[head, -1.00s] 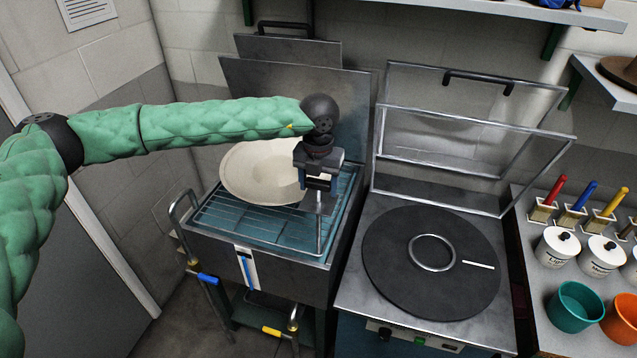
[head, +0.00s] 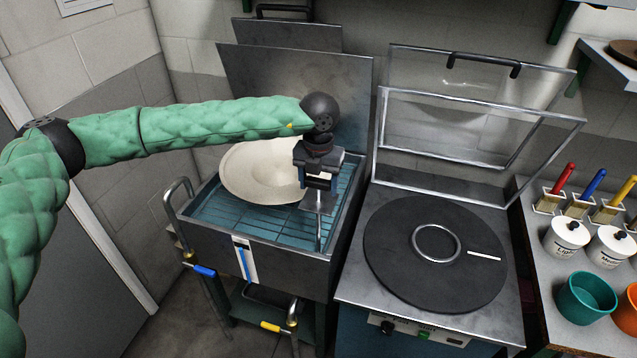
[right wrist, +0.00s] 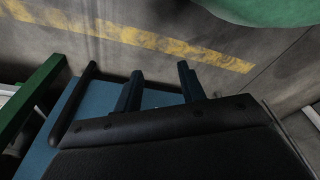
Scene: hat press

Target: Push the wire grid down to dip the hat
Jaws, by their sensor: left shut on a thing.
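The cream felt hat (head: 262,170) lies on the wire grid (head: 262,224) over the blue-tinted bath of the metal tank (head: 215,248). The grid sits inside the tank, below its front rim. My left gripper (head: 318,192) is shut on the grid's upright handle (head: 319,228) at the right side, next to the hat. It covers part of the hat's right edge. In the right wrist view, my right gripper (right wrist: 160,88) has its two fingers apart with nothing between them. It is not in the head view.
Brushes, white jars (head: 566,238) and a teal cup (head: 587,298) stand on the right counter. A raised metal lid (head: 300,85) is behind the tank.

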